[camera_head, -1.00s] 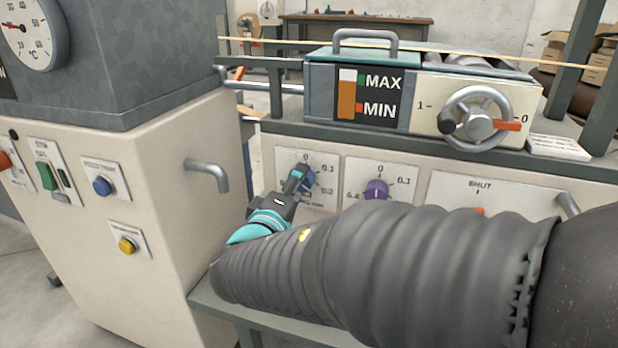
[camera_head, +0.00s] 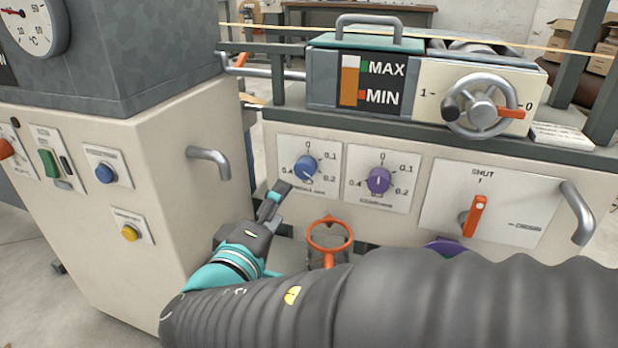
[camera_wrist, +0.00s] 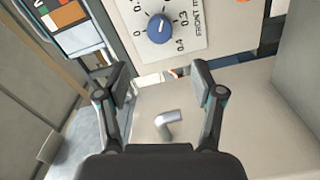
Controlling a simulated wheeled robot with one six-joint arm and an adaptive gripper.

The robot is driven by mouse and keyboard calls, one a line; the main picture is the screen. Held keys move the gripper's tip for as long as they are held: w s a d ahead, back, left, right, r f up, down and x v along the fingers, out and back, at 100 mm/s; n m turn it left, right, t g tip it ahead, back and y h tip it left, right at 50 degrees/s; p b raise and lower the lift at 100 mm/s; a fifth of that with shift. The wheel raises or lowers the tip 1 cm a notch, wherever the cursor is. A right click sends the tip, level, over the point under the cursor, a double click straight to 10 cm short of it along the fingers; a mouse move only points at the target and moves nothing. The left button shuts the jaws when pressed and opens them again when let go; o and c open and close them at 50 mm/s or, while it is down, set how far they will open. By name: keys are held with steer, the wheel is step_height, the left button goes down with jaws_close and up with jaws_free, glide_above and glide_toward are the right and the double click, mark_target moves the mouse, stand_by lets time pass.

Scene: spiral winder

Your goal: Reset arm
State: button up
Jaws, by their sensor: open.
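My gripper (camera_head: 273,203) is in front of the winder's front panel, below and left of the blue dial (camera_head: 306,169), and apart from it. In the wrist view my gripper (camera_wrist: 164,88) shows two fingers spread apart with nothing between them. The blue dial (camera_wrist: 159,28) is beyond the fingertips there, at the top of the picture. My arm crosses the lower right of the head view in its dark ribbed sleeve and hides the lower part of the machine.
A purple dial (camera_head: 378,180) and an orange lever (camera_head: 474,216) on a SHUT plate are to the right. An orange ring-shaped handle (camera_head: 329,235) is just right of my gripper. A grey bent handle (camera_head: 210,162) juts from the left cabinet (camera_head: 190,230). A handwheel (camera_head: 482,107) is above.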

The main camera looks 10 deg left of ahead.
steer(key=shift+d, duration=0.1)
steer(key=w+d+m+g+h+p, duration=0.3)
steer(key=d+m+g+h, duration=0.15)
steer(key=d, duration=0.95)
steer(key=s+d+m+g+p, duration=0.1)
steer(key=s+d+g, duration=0.1)
steer(key=d, duration=0.3)
steer(key=s+d+f+m+g+p, duration=0.1)
steer(key=s+d+m+g, duration=0.1)
steer(key=d, duration=0.4)
steer(key=s+d+m+g+p, duration=0.2)
steer(key=s+d+g, duration=0.1)
steer(key=d, duration=0.3)
steer(key=shift+s+d+f+g+y, duration=0.1)
steer(key=shift+d+f+g+y, duration=0.2)
steer(key=shift+g, duration=0.45)
steer(key=s+r+m+y+p, duration=0.3)
steer(key=s+r+m+y, duration=0.1)
steer(key=s+y, duration=0.1)
steer(key=shift+s+d+m+t+p, duration=0.15)
steer(key=shift+d+m+t+p, duration=0.2)
steer(key=shift+d, duration=0.1)
